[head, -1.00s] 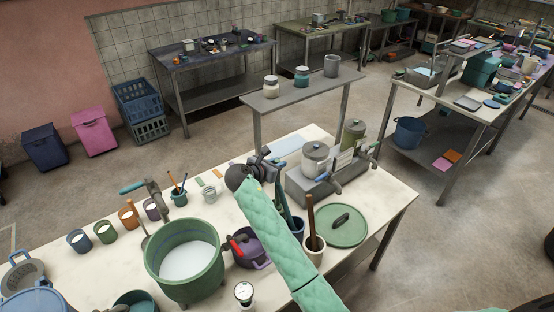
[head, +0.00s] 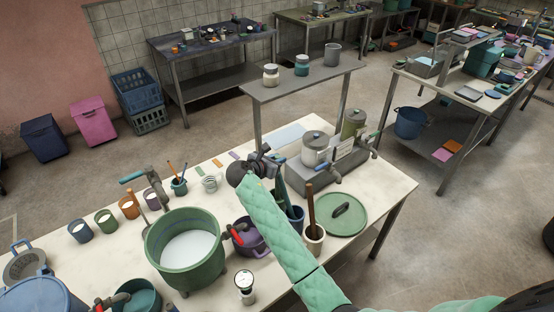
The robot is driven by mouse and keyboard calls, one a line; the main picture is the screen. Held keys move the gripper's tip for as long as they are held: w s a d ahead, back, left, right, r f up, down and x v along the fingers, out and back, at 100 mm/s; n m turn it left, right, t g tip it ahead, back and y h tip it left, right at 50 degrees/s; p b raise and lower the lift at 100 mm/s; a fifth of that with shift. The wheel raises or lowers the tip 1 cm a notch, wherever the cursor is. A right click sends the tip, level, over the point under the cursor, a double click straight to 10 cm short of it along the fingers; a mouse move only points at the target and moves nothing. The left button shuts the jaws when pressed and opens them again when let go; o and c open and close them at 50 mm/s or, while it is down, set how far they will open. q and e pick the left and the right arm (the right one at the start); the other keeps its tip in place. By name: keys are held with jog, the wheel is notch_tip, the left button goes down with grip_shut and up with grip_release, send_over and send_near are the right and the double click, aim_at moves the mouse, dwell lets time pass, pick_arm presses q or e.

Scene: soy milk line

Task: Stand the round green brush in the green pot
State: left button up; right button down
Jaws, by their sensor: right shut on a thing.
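My right gripper (head: 268,158) is above the pale bench, at the end of my green padded arm. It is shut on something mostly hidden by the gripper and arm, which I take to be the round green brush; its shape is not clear. A dark blue holder (head: 296,222) stands just below, with teal upright shapes in or behind it. A large green pot (head: 158,258) with white liquid stands left of my arm. Which is the task's green pot I cannot tell. My left gripper does not show.
A grey unit with canisters (head: 315,178) stands behind. Several cups line the left. The bench's right end (head: 390,185) is clear.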

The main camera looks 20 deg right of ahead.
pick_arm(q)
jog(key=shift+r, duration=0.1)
pick_arm(e)
jog(key=shift+f, duration=0.95)
jog(key=c, duration=1.2)
grip_release()
jog(key=shift+a, duration=0.1)
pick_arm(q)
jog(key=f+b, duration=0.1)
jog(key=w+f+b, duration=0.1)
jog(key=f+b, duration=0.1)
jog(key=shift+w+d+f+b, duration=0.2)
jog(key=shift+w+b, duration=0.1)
pick_arm(e)
jog(key=v, duration=0.7)
jog(key=shift+s+a, duration=0.2)
